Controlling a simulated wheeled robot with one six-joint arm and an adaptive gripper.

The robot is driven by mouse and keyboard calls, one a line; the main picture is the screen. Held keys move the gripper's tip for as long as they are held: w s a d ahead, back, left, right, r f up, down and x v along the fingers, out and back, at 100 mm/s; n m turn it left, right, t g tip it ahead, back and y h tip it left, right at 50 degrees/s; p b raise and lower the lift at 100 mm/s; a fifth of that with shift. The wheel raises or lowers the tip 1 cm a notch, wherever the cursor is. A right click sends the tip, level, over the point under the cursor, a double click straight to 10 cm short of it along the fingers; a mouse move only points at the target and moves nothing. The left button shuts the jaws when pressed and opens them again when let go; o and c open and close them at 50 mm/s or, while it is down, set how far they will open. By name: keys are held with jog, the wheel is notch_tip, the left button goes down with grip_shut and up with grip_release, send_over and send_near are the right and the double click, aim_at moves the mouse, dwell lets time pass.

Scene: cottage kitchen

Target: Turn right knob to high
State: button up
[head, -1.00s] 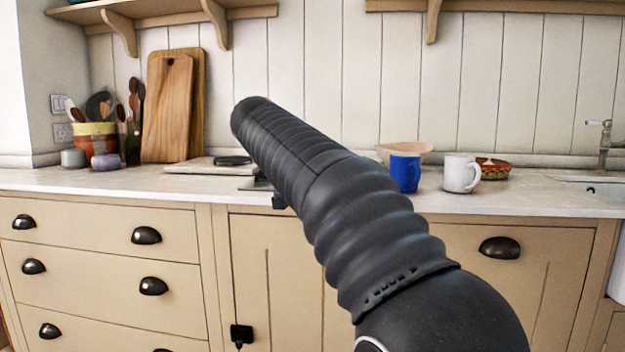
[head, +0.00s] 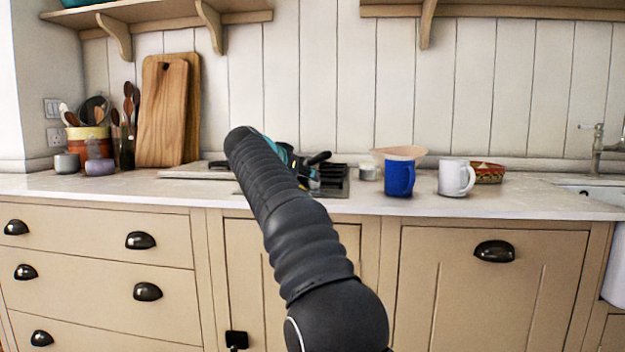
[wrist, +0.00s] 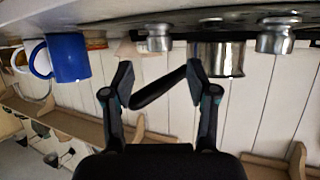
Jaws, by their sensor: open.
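In the wrist view, which is upside down, two silver knob-like pieces stand along the hob edge: one near the middle (wrist: 157,38) and one farther to the picture's right (wrist: 278,37). The middle one is on the blue mug's side, so it looks like the right knob; its setting cannot be read. The dark hob (head: 336,188) is partly hidden by my arm in the head view. My gripper (wrist: 158,78) is open, its fingers apart and pointing toward the middle knob, not touching it as far as I can see. It is mostly hidden in the head view.
A silver pot (wrist: 218,58) is behind, its black handle (wrist: 160,89) crossing between my fingers in the picture. Cutting boards (head: 163,115) lean left.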

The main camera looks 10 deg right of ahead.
aim_at(314, 185)
jog(key=shift+p+x, duration=0.3)
jog(key=shift+x, duration=2.45)
jog(key=shift+a, duration=0.1)
jog(key=shift+c, duration=0.2)
grip_shut()
